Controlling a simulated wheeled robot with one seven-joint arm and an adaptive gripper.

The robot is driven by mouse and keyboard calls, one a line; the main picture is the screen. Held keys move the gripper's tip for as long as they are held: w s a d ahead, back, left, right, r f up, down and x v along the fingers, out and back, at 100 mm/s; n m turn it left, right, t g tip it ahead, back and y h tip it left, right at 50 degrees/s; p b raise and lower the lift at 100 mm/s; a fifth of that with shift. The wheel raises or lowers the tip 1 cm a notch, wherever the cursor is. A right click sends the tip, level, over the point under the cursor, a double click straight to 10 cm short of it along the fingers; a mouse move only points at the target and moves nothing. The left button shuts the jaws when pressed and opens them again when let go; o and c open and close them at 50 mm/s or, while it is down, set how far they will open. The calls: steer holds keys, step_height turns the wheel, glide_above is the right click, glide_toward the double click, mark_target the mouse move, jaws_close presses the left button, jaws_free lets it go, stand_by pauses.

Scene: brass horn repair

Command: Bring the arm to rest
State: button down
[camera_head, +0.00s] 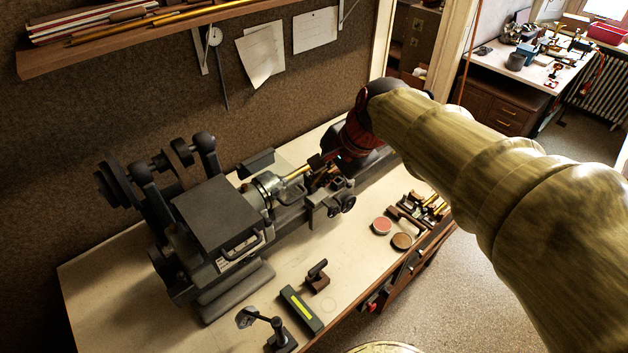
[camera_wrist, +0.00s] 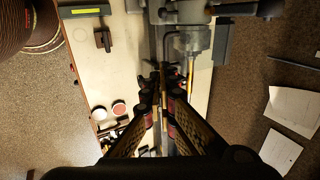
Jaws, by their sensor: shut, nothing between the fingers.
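My arm reaches in from the right of the head view, in a yellowish cover, and ends over the right part of the lathe on the bench. My gripper (camera_head: 322,168) is a dark shape beside the lathe there, partly hidden by the lathe parts and my wrist. In the wrist view my gripper (camera_wrist: 162,92) points down toward the lathe bed, its two fingers close together with nothing between them. The lathe (camera_head: 215,215) has a brass rod (camera_head: 297,173) in its chuck, close to the fingertips. Whether the fingers touch the lathe cannot be told.
Two round tins, one pink (camera_head: 381,226) and one brown (camera_head: 401,241), sit on the bench (camera_head: 345,265) near small brass parts. A green-and-yellow block (camera_head: 301,308) lies at the front. A shelf (camera_head: 130,45) with rods hangs on the wall above. Open floor lies at right.

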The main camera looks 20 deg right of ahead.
steer(key=shift+s+r, duration=0.15)
steer(key=shift+r, duration=0.05)
